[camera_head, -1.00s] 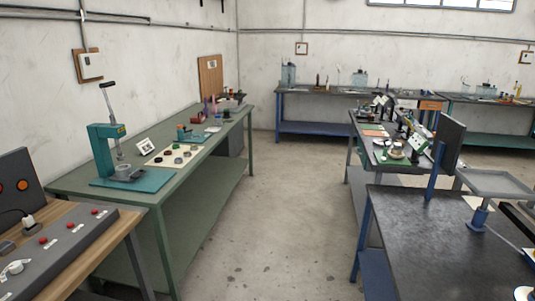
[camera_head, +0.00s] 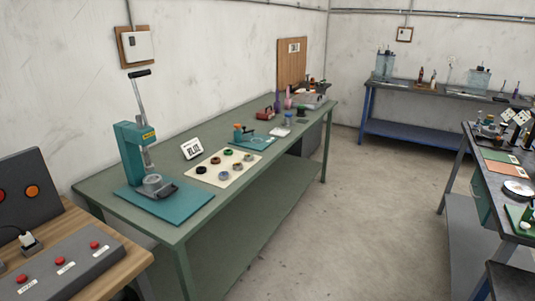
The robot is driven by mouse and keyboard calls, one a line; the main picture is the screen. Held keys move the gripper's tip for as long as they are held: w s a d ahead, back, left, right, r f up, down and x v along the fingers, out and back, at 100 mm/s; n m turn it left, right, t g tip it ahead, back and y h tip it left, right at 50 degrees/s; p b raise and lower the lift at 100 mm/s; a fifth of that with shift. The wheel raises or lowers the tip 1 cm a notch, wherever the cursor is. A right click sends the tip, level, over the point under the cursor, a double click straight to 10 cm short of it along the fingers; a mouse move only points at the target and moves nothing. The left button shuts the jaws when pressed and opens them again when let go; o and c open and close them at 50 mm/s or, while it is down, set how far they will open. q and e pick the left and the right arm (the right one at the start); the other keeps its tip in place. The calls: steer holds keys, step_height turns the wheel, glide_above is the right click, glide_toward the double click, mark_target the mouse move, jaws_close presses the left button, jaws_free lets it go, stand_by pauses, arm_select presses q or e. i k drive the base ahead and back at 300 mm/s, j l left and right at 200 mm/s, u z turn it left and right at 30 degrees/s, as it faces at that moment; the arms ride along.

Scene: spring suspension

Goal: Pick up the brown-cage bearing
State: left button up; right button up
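Several small ring-shaped bearings lie on a cream mat (camera_head: 211,185) on the green workbench (camera_head: 190,222). One with a reddish-brown tint (camera_head: 215,160) sits in the back row, between a black ring (camera_head: 201,170) and a green one (camera_head: 228,152). It looks like the brown-cage bearing, but it is too small to be sure. Greyish rings (camera_head: 237,166) lie in the front row. Neither of my grippers is in view.
A teal lever press (camera_head: 134,150) stands on a teal base left of the mat. A small white sign (camera_head: 192,148) and a teal fixture (camera_head: 243,135) stand near the mat. A control panel (camera_head: 66,266) is at lower left. Open floor (camera_head: 350,215) lies right of the bench.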

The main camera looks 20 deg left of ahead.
mark_target(237, 166)
steer(key=i+l+u, duration=0.1)
steer(key=i+u, duration=0.2)
steer(key=i, duration=0.25)
steer(key=i+l+u, duration=0.35)
steer(key=i, duration=0.2)
steer(key=i+l+u, duration=0.3)
steer(key=i, duration=0.2)
